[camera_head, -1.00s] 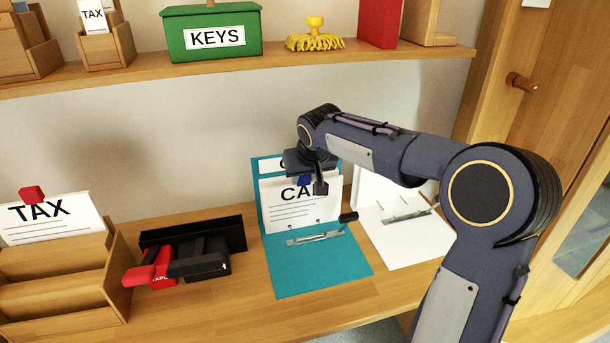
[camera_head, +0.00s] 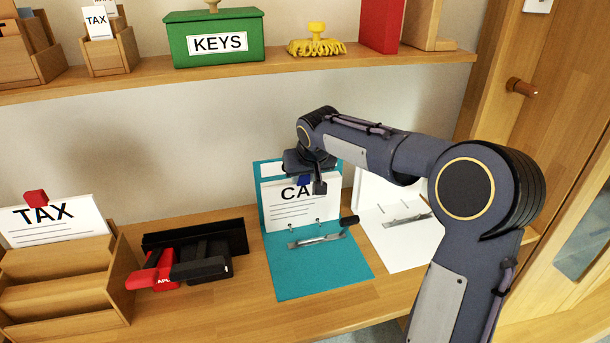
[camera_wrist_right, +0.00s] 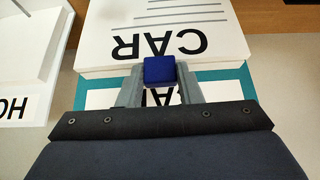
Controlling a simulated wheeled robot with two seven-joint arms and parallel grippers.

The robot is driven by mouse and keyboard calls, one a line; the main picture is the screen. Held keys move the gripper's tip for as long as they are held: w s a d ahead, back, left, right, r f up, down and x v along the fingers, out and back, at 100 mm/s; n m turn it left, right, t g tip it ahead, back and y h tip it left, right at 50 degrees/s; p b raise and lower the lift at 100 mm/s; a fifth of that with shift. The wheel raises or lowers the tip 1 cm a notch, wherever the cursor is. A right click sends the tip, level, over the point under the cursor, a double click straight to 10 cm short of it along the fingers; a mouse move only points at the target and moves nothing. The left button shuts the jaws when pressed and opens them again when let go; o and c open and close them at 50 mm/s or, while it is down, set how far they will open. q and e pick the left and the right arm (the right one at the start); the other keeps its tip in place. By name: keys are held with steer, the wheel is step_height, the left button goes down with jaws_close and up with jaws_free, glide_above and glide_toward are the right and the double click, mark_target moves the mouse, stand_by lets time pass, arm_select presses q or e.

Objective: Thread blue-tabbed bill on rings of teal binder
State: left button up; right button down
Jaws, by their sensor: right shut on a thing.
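The teal binder (camera_head: 322,277) stands open on the desk, its back cover upright and its front part flat. A metal ring bar (camera_head: 318,241) with a black-ended lever crosses it. The white bill marked CAR (camera_head: 288,212) is upright before the cover, its lower edge close to the rings. I cannot tell whether the rings pass through it. My right gripper (camera_head: 305,181) is shut on the bill's blue tab (camera_wrist_right: 159,70) at its top edge. In the right wrist view the bill (camera_wrist_right: 160,28) lies beyond the fingers, with the teal cover behind. My left gripper is out of view.
A white binder (camera_head: 405,238) stands close on the right. A shelf (camera_head: 240,78) runs above.

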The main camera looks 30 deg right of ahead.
steer(key=shift+c, duration=2.3)
jaws_free()
step_height(320, 180, up, 8)
steer(key=p, duration=0.6)
steer(key=shift+p, duration=0.35)
